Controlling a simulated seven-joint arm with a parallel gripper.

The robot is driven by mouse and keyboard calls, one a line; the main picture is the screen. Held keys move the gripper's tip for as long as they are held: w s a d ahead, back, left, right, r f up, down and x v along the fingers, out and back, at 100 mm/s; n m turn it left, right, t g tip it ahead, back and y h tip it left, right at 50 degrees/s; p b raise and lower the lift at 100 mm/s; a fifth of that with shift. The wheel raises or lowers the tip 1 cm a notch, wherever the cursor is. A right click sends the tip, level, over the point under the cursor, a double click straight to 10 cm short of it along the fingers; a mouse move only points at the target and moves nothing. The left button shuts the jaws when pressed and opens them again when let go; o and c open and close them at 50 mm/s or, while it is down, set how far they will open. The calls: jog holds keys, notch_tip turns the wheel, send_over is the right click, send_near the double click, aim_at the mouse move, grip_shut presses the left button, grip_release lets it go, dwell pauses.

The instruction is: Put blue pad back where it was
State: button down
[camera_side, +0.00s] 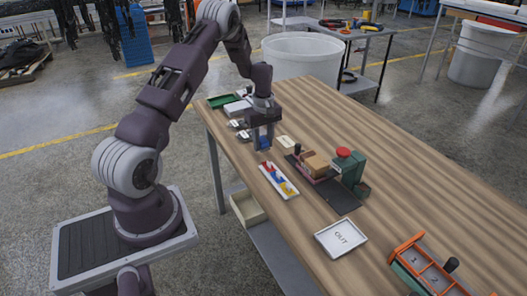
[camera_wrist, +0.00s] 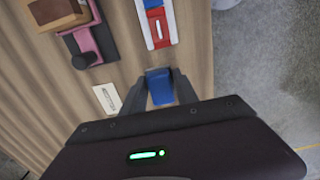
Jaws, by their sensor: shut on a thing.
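My gripper (camera_side: 263,140) is over the far left part of the wooden table, above and behind a narrow white tray (camera_side: 291,193). In the wrist view its two dark fingers (camera_wrist: 159,91) are shut on a blue pad (camera_wrist: 161,86). The pad's lower part is hidden by my gripper body, and I cannot tell whether it touches the table. The white tray also shows in the wrist view (camera_wrist: 143,20), with a red pad (camera_wrist: 158,28) and another blue piece (camera_wrist: 150,3) in it. In the side view the tray holds red, blue and yellow pieces.
A fixture with a brown block (camera_side: 316,163) and a green press with a red knob (camera_side: 343,152) stands right of the tray. A small pale card (camera_side: 286,142) lies near my gripper. An OUT tray (camera_side: 340,238) and an orange divided box (camera_side: 428,268) are nearer the front.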

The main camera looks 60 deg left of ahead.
aim_at(263, 150)
jog(key=shift+f, duration=1.8)
jog(key=shift+f, duration=0.1)
jog(key=c, duration=0.9)
grip_release()
jog(key=shift+c, duration=0.2)
